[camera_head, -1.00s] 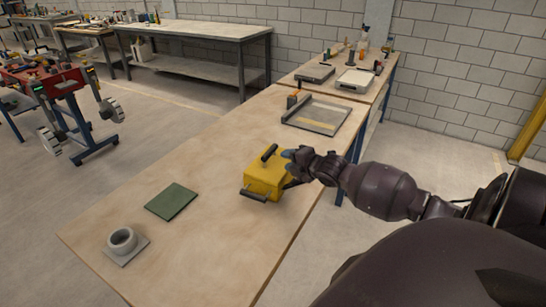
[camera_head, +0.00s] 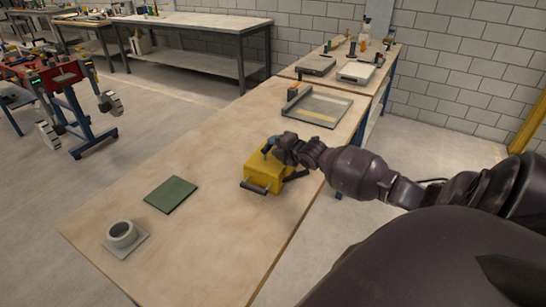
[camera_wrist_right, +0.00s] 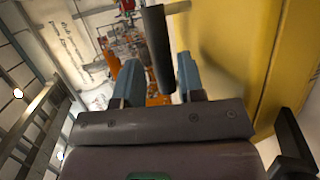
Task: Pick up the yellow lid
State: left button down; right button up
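The yellow lid (camera_head: 262,180) is box-like with dark bar handles and lies on the wooden table. Its near handle (camera_head: 255,187) is in plain view; its far handle is mostly hidden behind my right gripper (camera_head: 268,147). In the right wrist view, the two blue fingers of my right gripper (camera_wrist_right: 158,80) are apart. A dark handle bar (camera_wrist_right: 158,48) shows between them, with gaps visible, and the yellow lid's surface (camera_wrist_right: 225,50) is on the right. I cannot tell whether a finger touches the bar. My left gripper is not in view.
The table's right edge runs close by the lid.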

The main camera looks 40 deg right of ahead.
jog(key=shift+b+x, duration=0.3)
jog(key=shift+x, duration=1.5)
jog(key=shift+d, duration=0.1)
jog(key=shift+s, duration=0.1)
grip_shut()
